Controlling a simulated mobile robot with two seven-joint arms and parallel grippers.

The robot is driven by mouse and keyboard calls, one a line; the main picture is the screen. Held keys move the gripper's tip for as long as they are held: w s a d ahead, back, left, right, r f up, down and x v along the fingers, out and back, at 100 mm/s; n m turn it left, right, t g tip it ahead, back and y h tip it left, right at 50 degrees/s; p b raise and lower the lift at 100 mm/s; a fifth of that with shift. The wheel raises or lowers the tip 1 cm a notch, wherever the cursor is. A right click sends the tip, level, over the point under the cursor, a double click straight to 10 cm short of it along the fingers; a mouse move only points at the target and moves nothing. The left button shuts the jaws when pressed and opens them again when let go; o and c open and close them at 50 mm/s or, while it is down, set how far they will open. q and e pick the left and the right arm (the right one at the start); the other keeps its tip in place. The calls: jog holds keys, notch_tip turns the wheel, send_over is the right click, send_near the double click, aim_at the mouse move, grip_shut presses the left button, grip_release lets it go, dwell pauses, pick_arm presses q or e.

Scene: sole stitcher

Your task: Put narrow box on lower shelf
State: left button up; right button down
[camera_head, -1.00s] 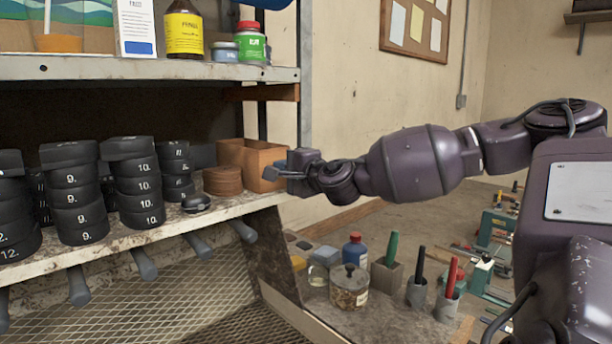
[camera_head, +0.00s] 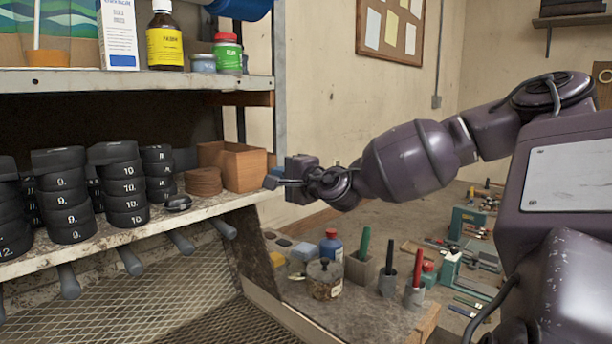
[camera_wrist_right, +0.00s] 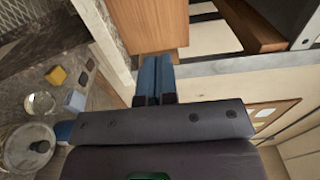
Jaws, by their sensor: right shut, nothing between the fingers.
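A brown open-topped box (camera_head: 245,168) stands at the right end of the lower shelf (camera_head: 140,238). A narrow white box with a blue band (camera_head: 118,35) stands upright on the upper shelf. I cannot tell for certain which of the two is the narrow box. My right gripper (camera_head: 271,182) is shut and empty, just right of the brown box at the shelf's end. In the right wrist view its blue fingers (camera_wrist_right: 156,76) lie together, pointing at a brown wooden surface (camera_wrist_right: 150,25), likely the box. My left gripper is out of view.
Stacks of black numbered rolls (camera_head: 124,185) and brown discs (camera_head: 203,181) fill the lower shelf left of the brown box. The upper shelf (camera_head: 160,81) holds bottles and jars. A glass jar (camera_head: 325,281) and tool holders stand on the lower bench at right.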

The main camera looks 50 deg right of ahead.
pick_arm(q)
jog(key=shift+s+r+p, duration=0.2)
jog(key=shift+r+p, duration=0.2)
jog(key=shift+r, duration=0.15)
pick_arm(e)
jog(key=s, duration=0.7)
jog(key=shift+a, duration=0.35)
